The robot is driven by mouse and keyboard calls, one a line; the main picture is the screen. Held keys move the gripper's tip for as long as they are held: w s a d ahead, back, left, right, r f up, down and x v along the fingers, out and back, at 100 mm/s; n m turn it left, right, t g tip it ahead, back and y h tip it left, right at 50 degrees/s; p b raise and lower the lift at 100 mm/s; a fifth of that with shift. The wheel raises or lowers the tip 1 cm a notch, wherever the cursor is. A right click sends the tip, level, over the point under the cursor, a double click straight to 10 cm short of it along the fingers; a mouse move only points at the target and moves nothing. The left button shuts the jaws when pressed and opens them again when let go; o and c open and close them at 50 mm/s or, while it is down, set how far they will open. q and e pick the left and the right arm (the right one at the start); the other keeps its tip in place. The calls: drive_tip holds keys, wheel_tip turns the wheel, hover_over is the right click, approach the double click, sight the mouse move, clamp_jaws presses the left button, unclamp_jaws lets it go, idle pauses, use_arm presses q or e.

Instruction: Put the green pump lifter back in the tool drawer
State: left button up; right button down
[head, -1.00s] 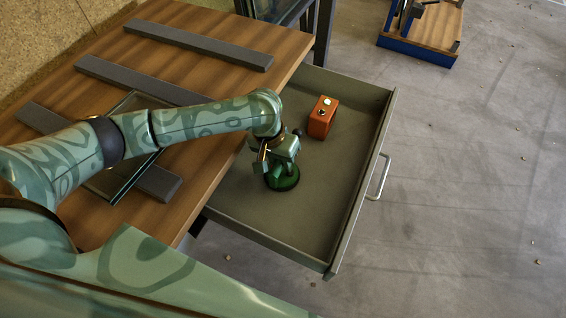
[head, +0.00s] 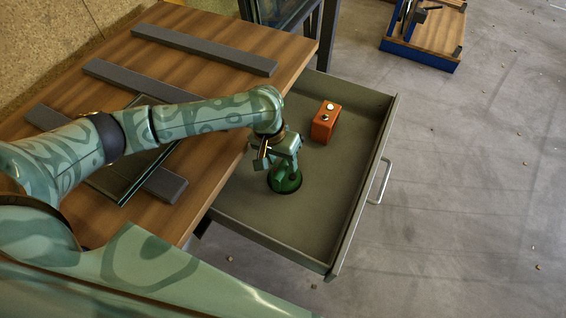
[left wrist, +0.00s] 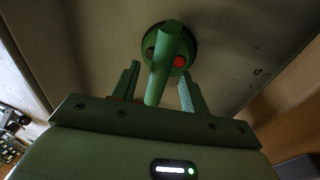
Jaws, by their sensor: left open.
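The green pump lifter (head: 285,182) stands on the floor of the open tool drawer (head: 300,222), suction cup down. My left gripper (head: 283,160) is right above it, with the arm reaching over the table edge. In the left wrist view the lifter (left wrist: 168,55) shows its green handle and a red button, with its dark round cup on the drawer floor. The left gripper's two fingers (left wrist: 158,90) are open, one on each side of the handle. I cannot tell if either finger touches it. My right gripper is not in view.
An orange box-like tool (head: 325,121) stands in the drawer behind the lifter. The wooden table (head: 215,95) carries dark grey bars (head: 205,50) and a glass pane (head: 125,175). A blue-edged wooden rack (head: 425,45) stands on the floor at the back right. The drawer's front part is clear.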

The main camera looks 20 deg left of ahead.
use_arm(q)
drive_tip(key=p+v, duration=0.4)
drive_tip(key=v, duration=0.5)
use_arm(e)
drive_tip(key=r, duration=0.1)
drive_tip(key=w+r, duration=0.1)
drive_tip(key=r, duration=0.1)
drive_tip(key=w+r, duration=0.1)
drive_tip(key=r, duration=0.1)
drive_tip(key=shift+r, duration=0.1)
use_arm(q)
drive_tip(key=shift+r, duration=0.15)
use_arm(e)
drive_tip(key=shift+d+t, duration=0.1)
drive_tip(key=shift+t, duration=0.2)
